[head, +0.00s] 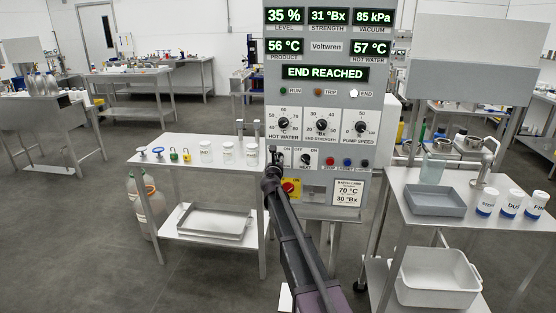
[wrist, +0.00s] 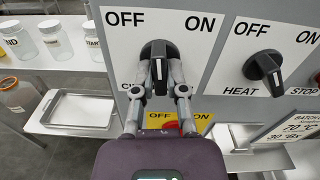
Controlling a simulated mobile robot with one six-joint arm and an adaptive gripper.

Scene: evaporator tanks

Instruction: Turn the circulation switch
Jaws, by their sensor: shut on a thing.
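The circulation switch (wrist: 158,52) is a black rotary knob on a white plate marked OFF at left and ON at right; its name label is mostly hidden, only a "C" shows. Its handle stands about upright in the wrist view, with a white line on it. My gripper (wrist: 159,80) has one finger on each side of the handle and is shut on it. In the head view my gripper (head: 272,165) is at the lower left of the control panel (head: 350,110) and hides this switch.
The HEAT switch (wrist: 262,68) is just right, its handle slanted. A red knob on a yellow plate (wrist: 190,124) lies just below my gripper. The display (head: 325,73) reads END REACHED and the END lamp (head: 354,93) is white. Steel tables (head: 170,148) stand either side.

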